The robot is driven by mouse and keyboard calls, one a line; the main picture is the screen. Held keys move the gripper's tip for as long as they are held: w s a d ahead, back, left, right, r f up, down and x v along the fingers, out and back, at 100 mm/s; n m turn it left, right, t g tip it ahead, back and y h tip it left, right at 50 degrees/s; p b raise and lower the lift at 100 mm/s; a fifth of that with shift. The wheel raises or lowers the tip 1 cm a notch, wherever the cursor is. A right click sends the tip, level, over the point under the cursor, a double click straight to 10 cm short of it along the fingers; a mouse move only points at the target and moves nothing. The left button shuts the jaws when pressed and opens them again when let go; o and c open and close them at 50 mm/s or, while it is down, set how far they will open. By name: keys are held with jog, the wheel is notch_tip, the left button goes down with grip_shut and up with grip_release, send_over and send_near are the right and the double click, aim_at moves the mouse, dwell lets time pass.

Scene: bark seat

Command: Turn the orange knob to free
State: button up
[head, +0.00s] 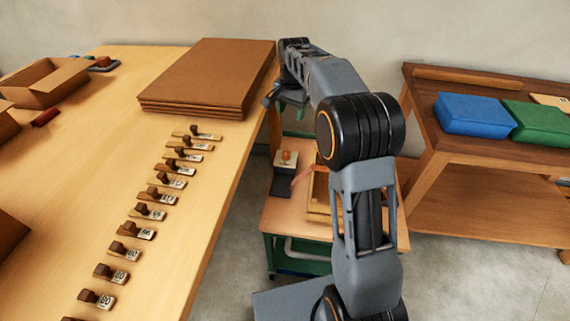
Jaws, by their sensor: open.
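A small orange knob (286,155) sits on a pale block on the small cart between the long table and the right bench. The block stands on a dark base. The knob's markings are too small to read, so I cannot tell its setting. My gripper (272,98) is open, above and behind the knob, near the right edge of the long table. It is apart from the knob. My arm covers part of the cart.
The cart top (281,215) also holds a wooden tray (317,207), partly hidden by my arm. The long table (185,225) carries several numbered stamps in a row and a cardboard stack (205,78). Blue (473,114) and green (538,124) blocks lie on the right bench.

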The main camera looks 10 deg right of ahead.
aim_at(286, 152)
jog(key=w+f+m+b, duration=0.1)
jog(key=w+f+b, duration=0.1)
jog(key=f, duration=0.6)
jog(key=w+f+m+b, duration=0.1)
jog(key=w+f+b, duration=0.1)
jog(key=f, duration=0.7)
jog(key=w+f+m+g+b, duration=0.1)
jog(key=w+f+b, duration=0.1)
jog(key=f, duration=0.6)
jog(key=shift+w+f+b, duration=0.2)
jog(key=shift+w+b, duration=0.1)
jog(key=shift+w, duration=0.3)
jog(key=shift+c, duration=0.4)
jog(key=c, duration=0.8)
jog(key=shift+c, duration=0.2)
